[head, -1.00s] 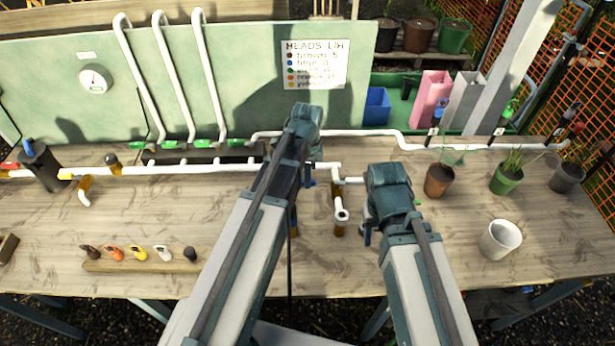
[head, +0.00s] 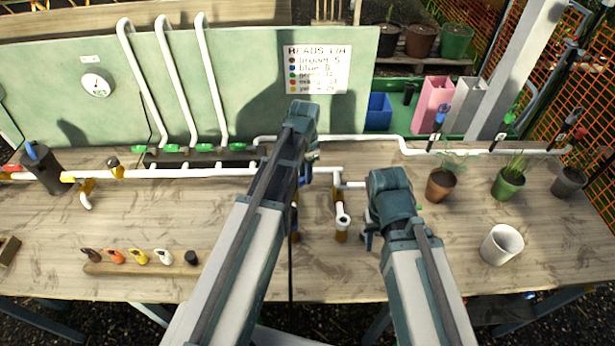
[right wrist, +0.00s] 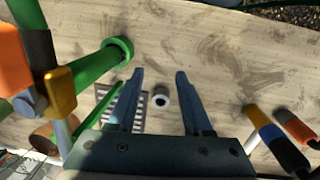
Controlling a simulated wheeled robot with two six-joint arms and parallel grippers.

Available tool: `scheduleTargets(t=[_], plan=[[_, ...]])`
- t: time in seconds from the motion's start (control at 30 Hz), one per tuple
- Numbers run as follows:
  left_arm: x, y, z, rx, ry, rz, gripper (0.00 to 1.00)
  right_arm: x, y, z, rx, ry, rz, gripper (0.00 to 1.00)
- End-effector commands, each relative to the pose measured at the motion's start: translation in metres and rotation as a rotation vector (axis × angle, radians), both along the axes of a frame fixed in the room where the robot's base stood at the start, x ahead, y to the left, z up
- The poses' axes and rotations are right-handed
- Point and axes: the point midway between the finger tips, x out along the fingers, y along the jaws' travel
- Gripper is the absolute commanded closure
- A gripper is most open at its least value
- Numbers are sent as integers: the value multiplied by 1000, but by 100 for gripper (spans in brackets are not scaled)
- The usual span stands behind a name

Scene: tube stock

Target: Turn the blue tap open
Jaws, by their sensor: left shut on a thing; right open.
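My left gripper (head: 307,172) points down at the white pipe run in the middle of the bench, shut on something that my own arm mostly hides. A small blue part (head: 295,212) shows just below it beside the arm; I cannot tell whether it is the blue tap's handle. My right gripper (head: 368,236) is lower right of it, beside the white upright pipe outlet (head: 342,218) with its brass-coloured base.
Green taps (head: 205,148) line the manifold at the back. A dark canister (head: 42,170) with a blue top stands at the left. A wooden strip (head: 135,268) with coloured pieces lies at the front left. A white pot (head: 502,244) and plants stand at the right.

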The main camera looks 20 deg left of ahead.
Motion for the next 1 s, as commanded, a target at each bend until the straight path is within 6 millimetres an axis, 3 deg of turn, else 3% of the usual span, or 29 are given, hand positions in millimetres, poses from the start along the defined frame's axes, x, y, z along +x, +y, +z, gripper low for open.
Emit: scheduleTargets(t=[0.6, 1.0], plan=[[10, 27, 0, 0, 0, 575, 100, 0, 0, 0, 0, 0, 0, 50], [9, 40, 0, 0, 0, 838, 100, 0, 0, 0, 0, 0, 0, 50]])
